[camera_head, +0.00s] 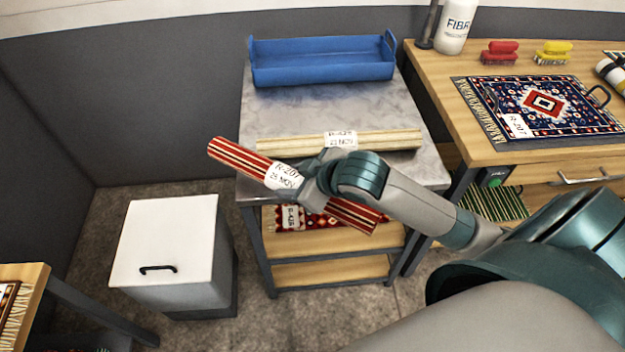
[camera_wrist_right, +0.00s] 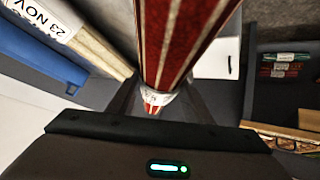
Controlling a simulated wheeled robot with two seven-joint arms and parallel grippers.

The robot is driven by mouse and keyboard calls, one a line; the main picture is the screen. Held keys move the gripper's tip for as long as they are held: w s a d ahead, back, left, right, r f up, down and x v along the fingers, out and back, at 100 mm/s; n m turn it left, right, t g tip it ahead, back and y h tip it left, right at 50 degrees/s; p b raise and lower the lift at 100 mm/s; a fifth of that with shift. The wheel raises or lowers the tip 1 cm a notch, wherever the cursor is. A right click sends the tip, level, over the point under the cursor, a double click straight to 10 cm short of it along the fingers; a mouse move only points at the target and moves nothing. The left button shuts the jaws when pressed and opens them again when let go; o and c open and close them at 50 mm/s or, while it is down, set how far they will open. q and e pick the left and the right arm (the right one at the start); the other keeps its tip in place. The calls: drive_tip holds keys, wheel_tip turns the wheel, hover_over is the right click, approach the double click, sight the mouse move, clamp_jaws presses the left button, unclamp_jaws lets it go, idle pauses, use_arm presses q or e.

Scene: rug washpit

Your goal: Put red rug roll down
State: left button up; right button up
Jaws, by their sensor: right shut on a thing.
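The red striped rug roll (camera_head: 240,157) has a white tag reading R-207, 25 NOV. My right gripper (camera_head: 313,182) is shut on it near its middle and holds it tilted, left end higher in the picture, over the front edge of the grey-topped shelf unit (camera_head: 285,112). The roll also fills the upper middle of the right wrist view (camera_wrist_right: 178,40). A cream rug roll (camera_head: 390,140) with a tag lies on the grey top just behind the gripper. My left gripper is not in view.
A blue tray (camera_head: 322,68) stands at the back of the grey top, with bare surface between it and the cream roll. Another tagged red rug (camera_head: 291,217) lies on the shelf below. A white lidded bin (camera_head: 168,240) stands left. The right wooden table (camera_head: 440,75) holds a patterned rug (camera_head: 565,110) and brushes.

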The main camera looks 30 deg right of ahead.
sight(276, 176)
drive_tip(key=shift+w+a+r+m+t+h, duration=0.15)
drive_tip(key=shift+w+a+r+m+h, duration=0.2)
drive_tip(key=shift+a+m, duration=0.15)
drive_tip(key=shift+w+a+r+m+t+h, duration=0.15)
drive_tip(key=shift+w+a+r+m+h, duration=0.1)
drive_tip(key=shift+a+m+h, duration=0.2)
drive_tip(key=shift+w+a+r+m+h, duration=0.15)
drive_tip(key=shift+a+r+m+h, duration=0.1)
drive_tip(key=shift+a+m+h, duration=0.25)
drive_tip(key=shift+d, duration=0.1)
